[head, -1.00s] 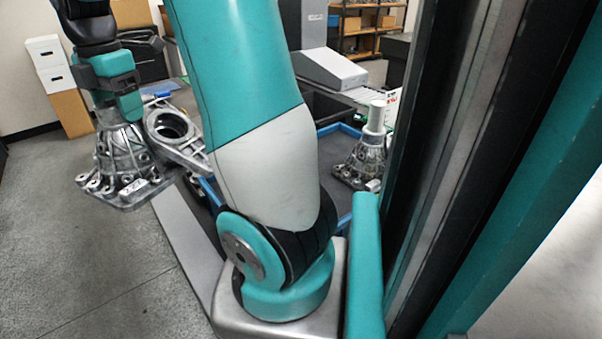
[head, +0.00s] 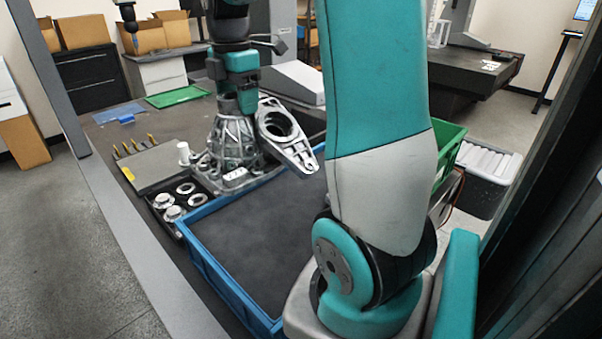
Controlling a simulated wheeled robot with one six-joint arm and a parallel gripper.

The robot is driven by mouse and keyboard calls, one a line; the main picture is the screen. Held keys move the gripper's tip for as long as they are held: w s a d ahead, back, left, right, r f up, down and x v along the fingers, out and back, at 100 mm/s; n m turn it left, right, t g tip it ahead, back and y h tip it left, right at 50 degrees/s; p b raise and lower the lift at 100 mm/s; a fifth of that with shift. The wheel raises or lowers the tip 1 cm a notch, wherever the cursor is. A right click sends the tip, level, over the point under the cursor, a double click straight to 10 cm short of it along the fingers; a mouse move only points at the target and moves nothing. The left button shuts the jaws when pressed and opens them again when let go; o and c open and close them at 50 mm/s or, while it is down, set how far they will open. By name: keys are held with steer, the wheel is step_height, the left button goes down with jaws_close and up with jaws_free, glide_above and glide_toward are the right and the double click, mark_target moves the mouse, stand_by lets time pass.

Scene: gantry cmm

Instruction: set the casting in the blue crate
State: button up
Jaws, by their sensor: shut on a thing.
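My gripper (head: 241,97) is shut on the casting (head: 232,140), a grey metal bell-shaped housing with a wide, lugged flange at its base. A ring-ended grey arm (head: 285,135) is at its right and appears to be part of it. The casting is upright. It appears at the far edge of the blue crate (head: 205,258), and I cannot tell whether it touches the rim. The crate's dark floor shows bare in front of it. My own arm hides the crate's right side.
A black tray (head: 165,216) with several metal rings lies left of the crate. A pale post (head: 183,148) stands just behind the casting's left side; its base is partly hidden. A green tray (head: 178,97) lies farther back. A green crate (head: 450,150) is at right.

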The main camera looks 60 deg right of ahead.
steer(key=shift+d+f, duration=0.15)
steer(key=shift+f, duration=0.15)
step_height(320, 180, down, 19)
steer(key=p, duration=0.1)
stand_by(0.5)
steer(key=shift+f, duration=0.2)
steer(key=o, duration=1.5)
steer(key=shift+s+f, duration=0.1)
